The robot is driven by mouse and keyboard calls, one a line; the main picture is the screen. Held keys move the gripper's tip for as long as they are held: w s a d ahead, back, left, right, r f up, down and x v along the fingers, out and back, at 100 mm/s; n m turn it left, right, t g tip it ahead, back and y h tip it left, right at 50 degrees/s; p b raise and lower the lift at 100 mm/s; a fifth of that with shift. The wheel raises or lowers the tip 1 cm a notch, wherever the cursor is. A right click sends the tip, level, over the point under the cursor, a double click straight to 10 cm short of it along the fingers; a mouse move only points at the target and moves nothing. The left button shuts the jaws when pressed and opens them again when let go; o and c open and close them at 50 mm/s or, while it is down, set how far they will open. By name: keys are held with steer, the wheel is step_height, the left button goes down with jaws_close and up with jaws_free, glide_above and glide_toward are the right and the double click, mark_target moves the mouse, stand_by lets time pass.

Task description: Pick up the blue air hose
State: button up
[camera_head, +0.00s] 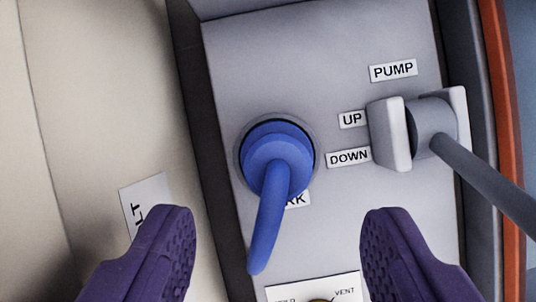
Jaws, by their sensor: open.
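The blue air hose (268,220) shows in the head camera view, left of the middle. Its round blue end (276,150) sits in a round socket on a grey panel (330,60), and its curved length runs down and slightly left to a free-looking tip. My gripper (277,240) is open, with two purple ridged fingers at the lower left and lower right. The hose's lower part lies between the fingers in the picture, and neither finger appears to touch it. The hose partly covers a label ending in "RK".
A grey pump lever (485,180) with a pivot bracket (390,135) stands right of the hose, beside PUMP (393,71), UP and DOWN labels. A plate marked VENT (345,292) lies at the bottom. A beige surface (100,90) is at left, an orange edge (500,100) at right.

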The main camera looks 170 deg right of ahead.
mark_target(279, 180)
steer(key=b+x, duration=0.2)
steer(key=x, duration=0.4)
steer(key=shift+w+f, duration=0.2)
steer(key=shift+f, duration=0.15)
steer(key=shift+r, duration=0.1)
steer(key=c, duration=1.2)
steer(key=shift+o, duration=0.2)
step_height(279, 180, up, 10)
steer(key=p, duration=0.4)
